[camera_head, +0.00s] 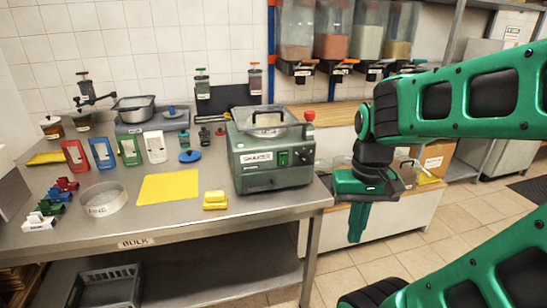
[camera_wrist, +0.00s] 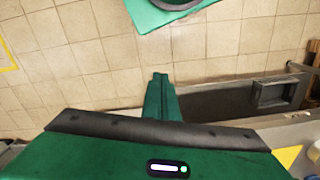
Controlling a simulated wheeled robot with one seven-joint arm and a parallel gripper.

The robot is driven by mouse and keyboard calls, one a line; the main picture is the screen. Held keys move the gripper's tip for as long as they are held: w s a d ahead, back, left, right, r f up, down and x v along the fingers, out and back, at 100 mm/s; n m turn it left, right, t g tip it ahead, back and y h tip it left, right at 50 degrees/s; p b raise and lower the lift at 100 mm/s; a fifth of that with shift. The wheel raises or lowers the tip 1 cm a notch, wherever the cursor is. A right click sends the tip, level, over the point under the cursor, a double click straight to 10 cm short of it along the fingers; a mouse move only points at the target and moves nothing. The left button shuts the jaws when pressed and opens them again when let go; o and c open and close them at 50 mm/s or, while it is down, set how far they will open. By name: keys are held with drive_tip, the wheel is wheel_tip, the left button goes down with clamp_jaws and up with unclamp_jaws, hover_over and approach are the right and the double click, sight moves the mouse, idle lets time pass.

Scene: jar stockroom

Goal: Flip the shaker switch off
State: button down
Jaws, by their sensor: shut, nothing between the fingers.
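The shaker (camera_head: 256,179) is a dark green box with a clear-windowed lid, standing on the right end of the steel table. Its front carries a white SHAKER label, a small green switch (camera_head: 284,159) and a dark knob to the right of it. I cannot tell the switch's position at this size. My gripper (camera_head: 356,238) hangs fingers down, to the right of the shaker and beyond the table's right edge, apart from both. Its green fingers are together and empty; they also show in the wrist view (camera_wrist: 160,78). The switch cannot be made out in the wrist view.
The steel table (camera_head: 145,228) holds a yellow mat (camera_head: 168,187), a yellow block (camera_head: 215,200), a sieve ring (camera_head: 104,200) and several coloured containers. A red knob (camera_head: 309,115) stands at the shaker's right rear. Dispensers hang behind.

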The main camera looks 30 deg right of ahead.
sight(283, 159)
drive_tip(key=w+d+r+n+t, duration=0.1)
drive_tip(key=w+r+n, duration=0.3)
drive_tip(key=w+n, duration=0.6)
drive_tip(key=w+d+r+n+t+h, duration=0.1)
drive_tip(key=w+r+n+t, duration=0.3)
drive_tip(key=w+n, duration=0.7)
drive_tip(key=w+d+r, duration=0.1)
drive_tip(key=w, duration=0.5)
drive_tip(key=shift+w+r+h, duration=0.2)
drive_tip(key=shift+w+h, duration=0.1)
drive_tip(key=shift+w, duration=0.05)
drive_tip(key=w+d+f, duration=0.2)
drive_tip(key=w+f, duration=0.5)
drive_tip(key=f, duration=0.1)
drive_tip(key=shift+w+d+f, duration=0.15)
drive_tip(key=shift+w+f, duration=0.1)
drive_tip(key=shift+w, duration=0.15)
